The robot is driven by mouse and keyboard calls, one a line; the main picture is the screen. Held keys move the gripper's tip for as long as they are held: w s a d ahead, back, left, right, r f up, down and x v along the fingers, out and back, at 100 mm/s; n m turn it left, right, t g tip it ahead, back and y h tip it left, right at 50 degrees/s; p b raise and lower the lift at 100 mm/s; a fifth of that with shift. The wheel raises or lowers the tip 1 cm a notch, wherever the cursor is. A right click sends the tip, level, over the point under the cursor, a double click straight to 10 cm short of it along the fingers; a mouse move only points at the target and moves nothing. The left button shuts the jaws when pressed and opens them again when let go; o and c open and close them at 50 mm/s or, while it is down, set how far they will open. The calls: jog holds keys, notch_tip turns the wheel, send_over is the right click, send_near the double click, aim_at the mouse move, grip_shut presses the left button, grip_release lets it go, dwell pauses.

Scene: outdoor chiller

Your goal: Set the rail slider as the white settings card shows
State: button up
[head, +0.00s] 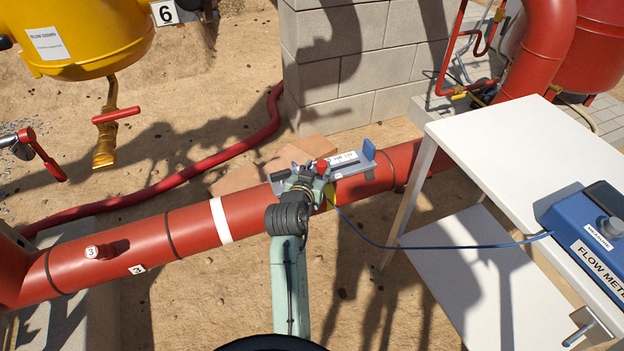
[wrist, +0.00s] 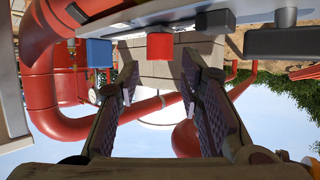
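A grey rail (head: 352,165) is mounted on top of the red pipe, with lettering too small to read and a blue block (head: 369,149) at its right end. A red slider piece (head: 322,166) sits on the rail beside my gripper (head: 306,176); my arm hides part of the rail. In the wrist view the red piece (wrist: 160,46) shows between the spread fingertips of my gripper (wrist: 160,68), with gaps on both sides. The blue block (wrist: 98,53) is left of it. I cannot make out a settings card for the rail.
The red pipe (head: 188,229) crosses the sandy ground. A white table (head: 520,140) at the right holds a blue flow meter (head: 590,240), whose blue cable (head: 440,247) runs to the rail area. A yellow vessel (head: 85,30) with a white label stands upper left, a block wall (head: 345,70) behind.

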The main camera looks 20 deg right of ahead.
jog(key=v, duration=0.5)
jog(key=shift+s+a+r, duration=0.2)
jog(key=shift+s+a, duration=0.05)
jog(key=shift+s, duration=0.05)
